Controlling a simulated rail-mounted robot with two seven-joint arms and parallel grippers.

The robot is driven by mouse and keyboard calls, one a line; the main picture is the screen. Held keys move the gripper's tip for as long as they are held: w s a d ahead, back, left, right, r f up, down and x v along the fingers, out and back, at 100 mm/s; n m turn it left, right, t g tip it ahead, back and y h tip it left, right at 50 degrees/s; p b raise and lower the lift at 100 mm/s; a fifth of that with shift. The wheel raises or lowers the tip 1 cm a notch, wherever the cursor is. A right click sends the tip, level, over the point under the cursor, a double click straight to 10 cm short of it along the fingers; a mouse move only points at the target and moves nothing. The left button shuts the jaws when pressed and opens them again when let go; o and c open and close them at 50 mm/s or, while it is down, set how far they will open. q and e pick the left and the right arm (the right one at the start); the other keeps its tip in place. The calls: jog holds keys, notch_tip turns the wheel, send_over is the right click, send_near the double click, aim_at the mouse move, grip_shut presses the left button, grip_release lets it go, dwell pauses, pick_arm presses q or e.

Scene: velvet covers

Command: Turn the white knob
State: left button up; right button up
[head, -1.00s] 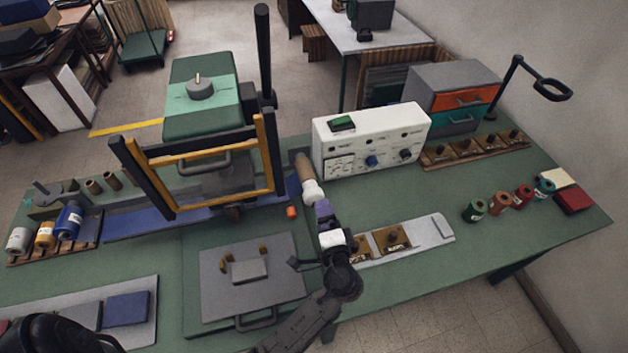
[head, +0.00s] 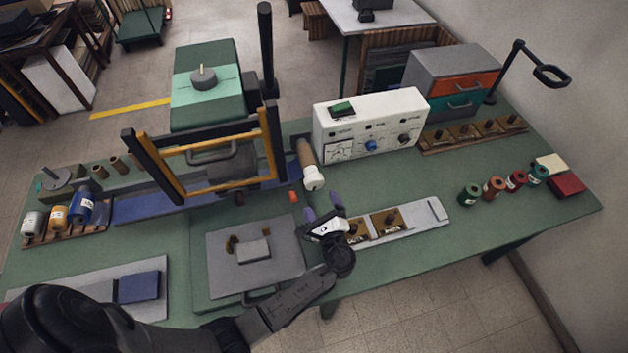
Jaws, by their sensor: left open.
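The white knob (head: 314,178) sits on the near end of a brown cylinder (head: 305,152), beside the yellow-and-black frame. My left gripper (head: 322,206) comes in from the lower left. Its two purple fingers are spread apart and empty, pointing toward the knob from its near side. A small gap shows between the fingertips and the knob. My right gripper is not in view.
A white control box (head: 410,107) with a blue dial stands behind. The yellow-and-black frame (head: 205,158) rises to the left. A grey plate (head: 226,275) lies left of my gripper, and a pale tray (head: 432,213) lies right. Green table surface is clear between box and tray.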

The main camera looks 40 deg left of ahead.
aim_at(315, 186)
pick_arm(q)
jog(key=x, duration=0.8)
jog(key=shift+w+a+p, duration=0.15)
jog(key=shift+w+p, duration=0.05)
jog(key=shift+p, duration=0.2)
jog(key=c, duration=0.9)
jog(key=shift+f+n+b, duration=0.35)
jog(key=shift+n+b, duration=0.45)
jog(key=shift+b, duration=0.35)
jog(key=shift+r+n+b, duration=0.15)
jog(key=shift+n+b, duration=0.35)
jog(key=shift+n, duration=0.2)
jog(key=shift+r, duration=0.15)
